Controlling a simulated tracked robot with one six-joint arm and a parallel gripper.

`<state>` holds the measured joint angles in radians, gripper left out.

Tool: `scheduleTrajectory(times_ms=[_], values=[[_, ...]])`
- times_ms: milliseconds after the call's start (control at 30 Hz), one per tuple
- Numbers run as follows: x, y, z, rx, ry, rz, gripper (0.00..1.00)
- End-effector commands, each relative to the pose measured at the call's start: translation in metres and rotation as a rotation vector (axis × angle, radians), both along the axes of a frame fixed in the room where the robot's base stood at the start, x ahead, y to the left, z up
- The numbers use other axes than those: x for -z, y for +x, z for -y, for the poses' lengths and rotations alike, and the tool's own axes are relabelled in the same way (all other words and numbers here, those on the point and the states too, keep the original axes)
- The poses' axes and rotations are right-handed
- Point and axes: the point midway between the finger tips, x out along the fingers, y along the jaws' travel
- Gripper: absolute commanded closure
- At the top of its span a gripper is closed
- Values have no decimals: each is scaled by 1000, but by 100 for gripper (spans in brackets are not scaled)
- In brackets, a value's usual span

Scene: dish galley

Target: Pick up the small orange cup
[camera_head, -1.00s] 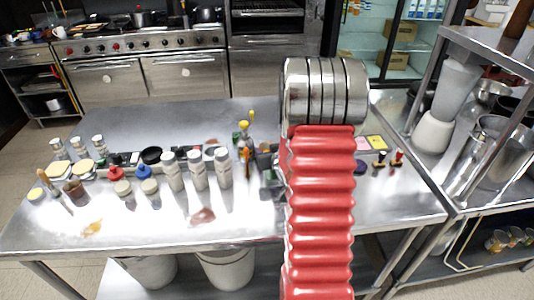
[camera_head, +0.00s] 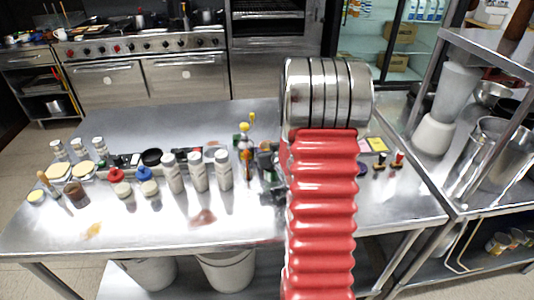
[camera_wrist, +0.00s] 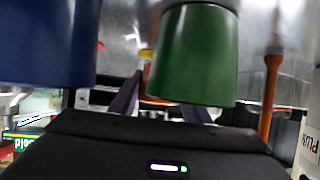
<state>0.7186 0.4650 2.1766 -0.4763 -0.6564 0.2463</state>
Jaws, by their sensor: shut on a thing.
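I cannot clearly make out the small orange cup. In the wrist view a green cup-like thing (camera_wrist: 195,55) is close to the lens and a blue one (camera_wrist: 45,42) fills the upper left. My gripper (camera_wrist: 160,90) shows its two dark fingers angled inward; the green thing hides part of the right finger and the tips. A small yellow-orange sliver (camera_wrist: 147,54) shows near the tips. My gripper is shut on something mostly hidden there. In the head view my red arm covers much of that area, and small yellow tops (camera_head: 245,127) stand just left of it.
An upright orange handle (camera_wrist: 271,85) is to the right in the wrist view. White-capped shakers (camera_head: 197,172), a black bowl (camera_head: 152,156) and several jars stand left on the steel table (camera_head: 130,228). A shelf with pots (camera_head: 490,150) is at the right. The table's front left is mostly clear.

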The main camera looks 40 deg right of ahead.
Motion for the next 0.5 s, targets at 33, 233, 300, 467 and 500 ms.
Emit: scheduleTrajectory(times_ms=[33,233,300,467,500], values=[[-7,0,0,1,-2,4,85],[-36,0,1,0,-4,5,85],[-47,0,0,0,-3,4,85],[-70,0,0,0,-3,3,85],[-74,0,0,0,-2,2,85]])
